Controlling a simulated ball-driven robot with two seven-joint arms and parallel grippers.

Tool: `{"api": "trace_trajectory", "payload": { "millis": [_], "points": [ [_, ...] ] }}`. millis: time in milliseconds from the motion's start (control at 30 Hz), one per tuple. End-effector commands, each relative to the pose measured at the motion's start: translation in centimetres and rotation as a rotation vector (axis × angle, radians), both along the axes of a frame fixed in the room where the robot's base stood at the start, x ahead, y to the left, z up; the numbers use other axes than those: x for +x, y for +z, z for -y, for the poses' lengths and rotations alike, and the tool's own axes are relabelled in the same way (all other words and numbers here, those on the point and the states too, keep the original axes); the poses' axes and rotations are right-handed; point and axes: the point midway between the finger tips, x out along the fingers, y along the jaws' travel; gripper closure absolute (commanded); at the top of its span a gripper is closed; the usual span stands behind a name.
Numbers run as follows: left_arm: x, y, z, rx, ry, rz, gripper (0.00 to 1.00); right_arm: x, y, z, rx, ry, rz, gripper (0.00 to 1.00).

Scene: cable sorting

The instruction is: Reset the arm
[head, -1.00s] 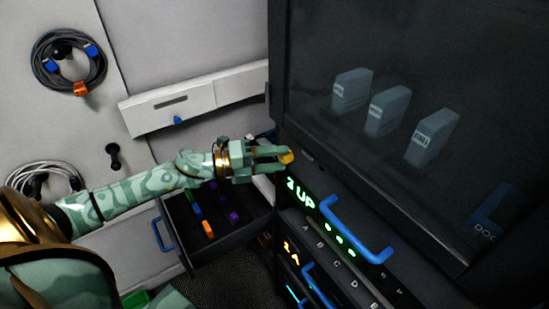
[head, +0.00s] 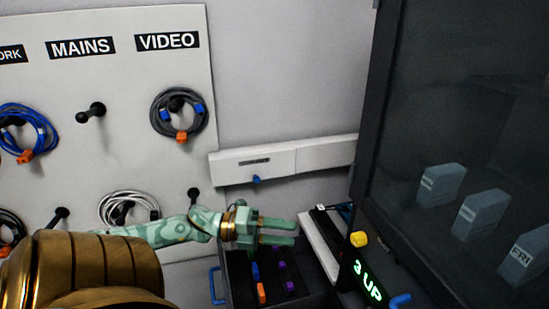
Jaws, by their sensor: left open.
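My left gripper (head: 296,232) is at the lower middle of the head view, at the end of my patterned green arm. Its two fingers point right and stand apart, with nothing visible between them. It hovers over an open dark drawer (head: 321,297) that holds small orange, blue and purple pieces. A yellow knob (head: 358,239) on the dark cabinet is to the right of the fingertips, apart from them. My right gripper does not show.
A pegboard (head: 60,90) at the left has labels MAINS and VIDEO, with coiled cables on pegs: a blue one (head: 42,128), a grey one (head: 179,112) and a white one (head: 128,207). The dark cabinet (head: 440,110) with a lit "3 UP" display fills the right. A white wall trunking (head: 300,156) runs behind my arm.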

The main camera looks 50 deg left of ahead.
Motion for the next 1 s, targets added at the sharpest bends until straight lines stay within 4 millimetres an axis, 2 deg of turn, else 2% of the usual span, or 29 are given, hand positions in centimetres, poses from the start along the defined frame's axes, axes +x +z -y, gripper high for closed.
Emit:
{"api": "trace_trajectory", "payload": {
  "millis": [200, 867, 933, 1000],
  "points": [
    [-1.3, 0.0, -1.3, 0.001, 0.001, -0.001, 0.51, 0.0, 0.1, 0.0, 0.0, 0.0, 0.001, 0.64],
    [-1.1, -0.1, -1.5, -0.014, 0.015, -0.025, 0.51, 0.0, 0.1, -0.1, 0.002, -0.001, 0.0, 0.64],
    [-0.2, -0.9, -2.9, -0.032, 0.099, -0.079, 0.51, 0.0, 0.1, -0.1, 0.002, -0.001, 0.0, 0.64],
    [0.4, -3.3, -6.3, -0.061, 0.244, -0.168, 0.51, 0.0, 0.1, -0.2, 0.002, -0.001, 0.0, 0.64]
  ]
}}
